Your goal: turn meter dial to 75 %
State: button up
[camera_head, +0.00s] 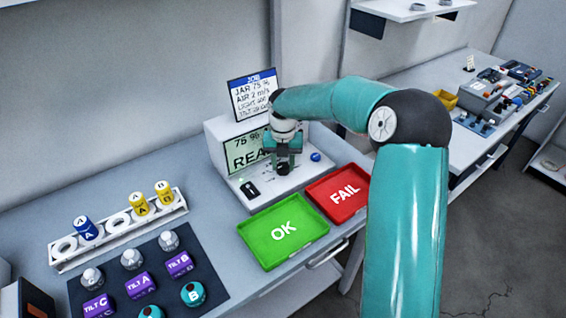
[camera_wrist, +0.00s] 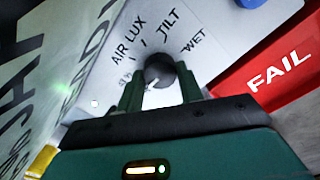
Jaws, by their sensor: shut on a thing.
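The meter (camera_head: 262,188) is a white box on the bench with a green screen (camera_head: 236,160) that reads "75 %" above large letters starting "REA", partly hidden by my arm. Its dial (camera_wrist: 158,68) is a dark round knob on the sloping front panel, with AIR, LUX, TILT and WET printed around it and a fainter mark at its left. My gripper (camera_wrist: 160,88) is shut on the dial, one green finger at each side. In the head view my gripper (camera_head: 283,165) points down at the dial. I cannot tell which mark the dial points to.
A blue button (camera_head: 315,157) is right of the dial. Green OK (camera_head: 262,247) and red FAIL (camera_head: 325,208) trays lie in front. A jar rack (camera_head: 120,243) and dark mat (camera_head: 207,270) are at left.

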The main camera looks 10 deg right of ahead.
aim_at(283, 166)
dwell(0.3)
jog(key=o, duration=1)
notch_tip(283, 166, up, 14)
jog(key=shift+f, duration=0.1)
